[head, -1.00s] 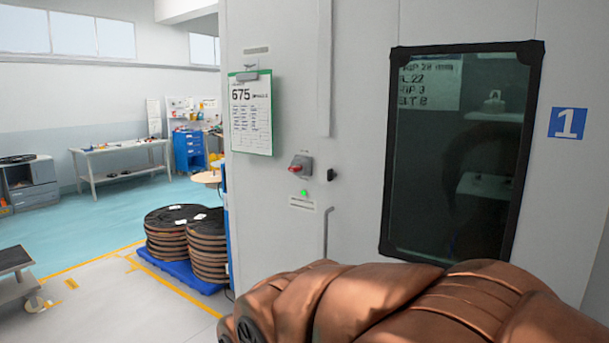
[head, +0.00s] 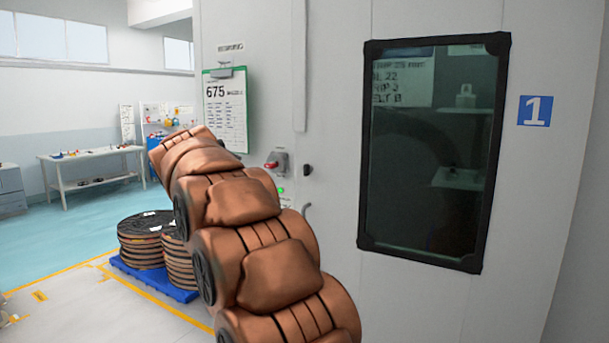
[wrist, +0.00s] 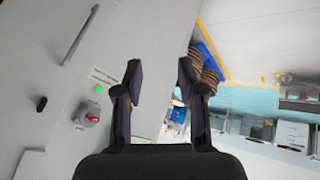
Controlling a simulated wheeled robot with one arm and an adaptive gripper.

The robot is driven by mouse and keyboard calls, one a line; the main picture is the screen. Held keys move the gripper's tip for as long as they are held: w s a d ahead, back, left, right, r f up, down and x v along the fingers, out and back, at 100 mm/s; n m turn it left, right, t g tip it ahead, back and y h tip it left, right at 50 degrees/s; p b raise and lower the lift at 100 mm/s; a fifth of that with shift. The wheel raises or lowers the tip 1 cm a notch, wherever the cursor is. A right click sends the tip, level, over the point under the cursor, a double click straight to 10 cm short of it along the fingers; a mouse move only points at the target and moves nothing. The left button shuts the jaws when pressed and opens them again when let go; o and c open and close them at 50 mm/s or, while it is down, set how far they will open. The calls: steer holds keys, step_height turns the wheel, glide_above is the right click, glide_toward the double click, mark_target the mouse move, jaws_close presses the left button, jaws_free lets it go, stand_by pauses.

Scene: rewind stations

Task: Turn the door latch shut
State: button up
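A pale grey cabinet door (head: 345,40) with a dark-framed window fills the right of the head view. A small black knob (head: 308,170) sits left of the window; it also shows in the wrist view (wrist: 41,104). Beside it is a red rotary handle (head: 272,164) on a grey box, also in the wrist view (wrist: 92,117). I cannot tell which one is the latch, or its exact angle. My gripper (wrist: 160,72) is open and empty in the wrist view, apart from the panel fittings, which lie to its left. The head view does not show its fingers.
A grey bar handle (head: 307,210) is partly behind my arm; it is clear in the wrist view (wrist: 80,35). A green light (head: 280,190) glows below the red handle. Stacked reels (head: 146,240) stand on a blue pallet left. A clipboard (head: 226,110) hangs above.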

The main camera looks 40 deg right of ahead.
steer(key=w+d+r+m+t+h+b, duration=0.25)
steer(key=w+d+r, duration=0.35)
steer(key=w+d, duration=0.35)
steer(key=m+g+h+b, duration=0.2)
steer(key=m+h+b, duration=0.1)
steer(key=m+h, duration=0.6)
glide_toward(305, 169)
steer(key=d, duration=0.2)
steer(key=x, duration=0.2)
steer(key=p+x, duration=0.1)
steer(key=x, duration=0.1)
steer(key=p+x, duration=0.1)
steer(key=x, duration=0.1)
steer(key=shift+w+d, duration=0.25)
steer(key=shift+w, duration=0.2)
steer(key=shift+w+d+f, duration=0.1)
steer(key=shift+w+d, duration=0.1)
steer(key=shift+d, duration=0.4)
steer(key=shift+c, duration=0.2)
jaws_close()
